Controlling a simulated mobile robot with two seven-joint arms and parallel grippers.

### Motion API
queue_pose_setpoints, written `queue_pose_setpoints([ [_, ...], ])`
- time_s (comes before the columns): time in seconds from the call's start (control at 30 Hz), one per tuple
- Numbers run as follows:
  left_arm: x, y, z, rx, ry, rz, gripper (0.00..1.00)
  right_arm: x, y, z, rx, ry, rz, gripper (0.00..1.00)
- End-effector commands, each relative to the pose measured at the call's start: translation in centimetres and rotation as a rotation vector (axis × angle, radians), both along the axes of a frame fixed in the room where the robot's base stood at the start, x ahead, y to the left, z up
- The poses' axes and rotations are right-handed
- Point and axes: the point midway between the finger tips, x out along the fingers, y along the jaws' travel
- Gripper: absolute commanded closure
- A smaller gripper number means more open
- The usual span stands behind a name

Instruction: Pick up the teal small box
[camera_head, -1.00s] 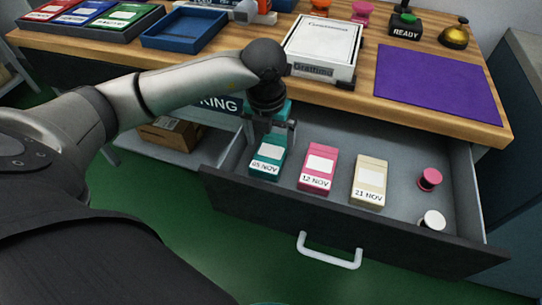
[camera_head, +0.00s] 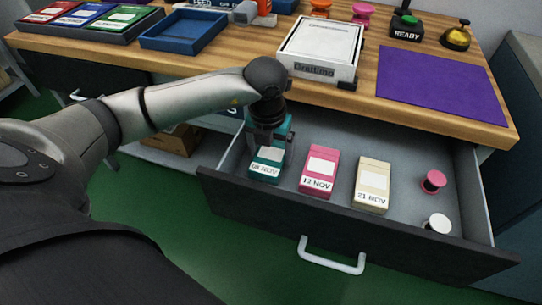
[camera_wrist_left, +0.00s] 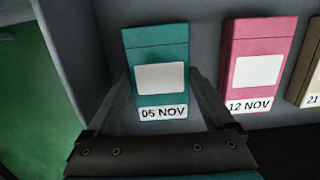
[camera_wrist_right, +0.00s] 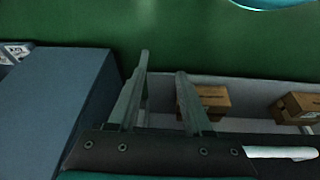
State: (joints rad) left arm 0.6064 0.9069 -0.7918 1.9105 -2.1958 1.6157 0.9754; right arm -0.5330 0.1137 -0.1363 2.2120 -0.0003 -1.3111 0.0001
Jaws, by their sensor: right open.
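The teal small box (camera_head: 264,168), labelled 05 NOV, lies in the open drawer near its left end. It also shows in the left wrist view (camera_wrist_left: 157,55). My left gripper (camera_head: 268,140) is over the box and hides part of it. In the left wrist view my left gripper (camera_wrist_left: 160,72) is open, one finger at each side of the box; whether the fingers touch it I cannot tell. My right gripper (camera_wrist_right: 163,62) is open and empty, away from the drawer boxes.
A pink box (camera_head: 319,170) and a cream box (camera_head: 372,184) stand to the right in the drawer (camera_head: 330,222), with a pink spool (camera_head: 433,181) and a white spool (camera_head: 437,223). The tabletop (camera_head: 370,95) overhangs the drawer's back. Cardboard boxes (camera_wrist_right: 212,97) show in the right wrist view.

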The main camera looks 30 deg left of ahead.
Motion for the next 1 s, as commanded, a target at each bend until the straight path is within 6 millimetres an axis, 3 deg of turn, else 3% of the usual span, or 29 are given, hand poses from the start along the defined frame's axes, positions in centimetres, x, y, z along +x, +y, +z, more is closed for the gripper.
queue_pose_setpoints([
  [0.07, 0.0, 0.0, 0.0, 0.0, 0.0, 0.0, 0.41, 0.0, 0.0, 0.0, 0.0, 0.0, 0.0, 0.5],
  [0.37, 0.0, 0.0, 0.0, 0.0, 0.0, 0.0, 0.74, 0.0, 0.0, 0.0, 0.0, 0.0, 0.0, 0.5],
  [0.83, 0.1, 0.0, 1.0, -0.001, -0.002, 0.001, 0.74, -0.1, 0.0, -0.2, 0.0, 0.007, 0.0, 0.5],
  [1.0, 0.1, 0.0, 3.1, 0.001, -0.003, 0.001, 0.74, -0.5, 0.0, -2.3, -0.004, 0.039, 0.003, 0.5],
])
